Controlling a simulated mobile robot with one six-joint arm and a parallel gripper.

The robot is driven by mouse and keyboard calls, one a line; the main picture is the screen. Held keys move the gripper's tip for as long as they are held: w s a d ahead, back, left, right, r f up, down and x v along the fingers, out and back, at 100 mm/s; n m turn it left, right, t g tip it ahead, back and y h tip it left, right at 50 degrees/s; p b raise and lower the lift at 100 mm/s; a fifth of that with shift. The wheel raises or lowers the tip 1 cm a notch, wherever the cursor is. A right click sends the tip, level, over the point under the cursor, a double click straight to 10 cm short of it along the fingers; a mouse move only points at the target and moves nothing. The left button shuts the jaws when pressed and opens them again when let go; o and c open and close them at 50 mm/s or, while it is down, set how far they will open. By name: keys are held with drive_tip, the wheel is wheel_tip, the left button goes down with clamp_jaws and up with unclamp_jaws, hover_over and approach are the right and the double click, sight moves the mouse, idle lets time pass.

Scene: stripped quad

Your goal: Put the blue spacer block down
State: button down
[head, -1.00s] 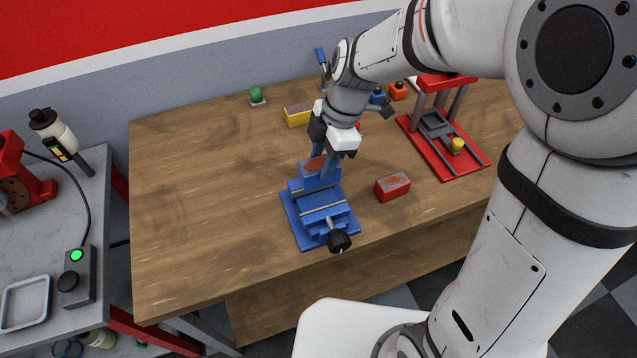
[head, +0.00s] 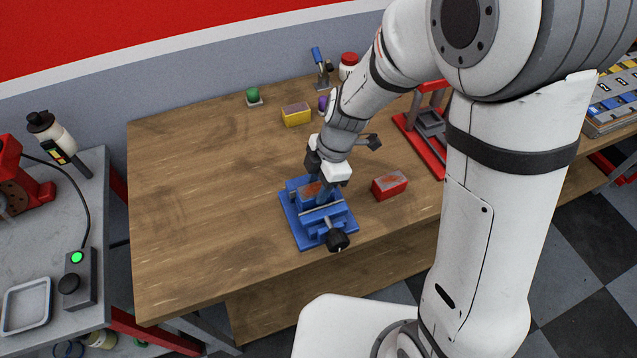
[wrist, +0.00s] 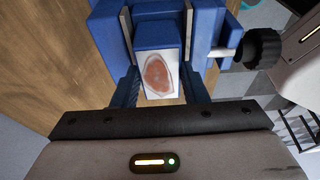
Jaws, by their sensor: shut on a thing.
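The blue spacer block (wrist: 157,38) has a pale face with a reddish-brown patch. My gripper (wrist: 160,92) is shut on it, one dark blue finger on each side. In the head view my gripper (head: 318,186) is low over the far part of the blue vise (head: 335,224), and the block (head: 309,189) shows partly behind the fingers. In the wrist view the block appears between the vise's two pale jaw plates, with the vise (wrist: 208,35) on both sides. I cannot tell whether the block touches the vise floor or the jaws.
A red block (head: 390,186) lies right of the vise. A yellow block (head: 296,114) and a green-domed button (head: 253,96) stand farther back. A red-framed press (head: 425,135) is at the right, partly behind my arm. The left of the wooden table (head: 190,200) is clear.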

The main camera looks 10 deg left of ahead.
drive_tip(key=c, duration=0.9)
unclamp_jaws()
drive_tip(key=shift+o, duration=0.2)
drive_tip(key=shift+r, duration=0.1)
drive_tip(key=b+v, duration=0.1)
drive_tip(key=v, duration=1.1)
drive_tip(key=s+d+r+m+t+h, duration=0.1)
drive_tip(key=s+d+m, duration=0.4)
drive_tip(key=d+m, duration=0.5)
drive_tip(key=s+d+r+m+t+h, duration=0.1)
drive_tip(key=s+d+r+m+t, duration=0.2)
drive_tip(key=d+m, duration=0.7)
drive_tip(key=shift+s+r+m+t+h, duration=0.45)
drive_tip(key=shift+s+m, duration=0.6)
drive_tip(key=shift+m, duration=1.05)
drive_tip(key=shift+d, duration=0.1)
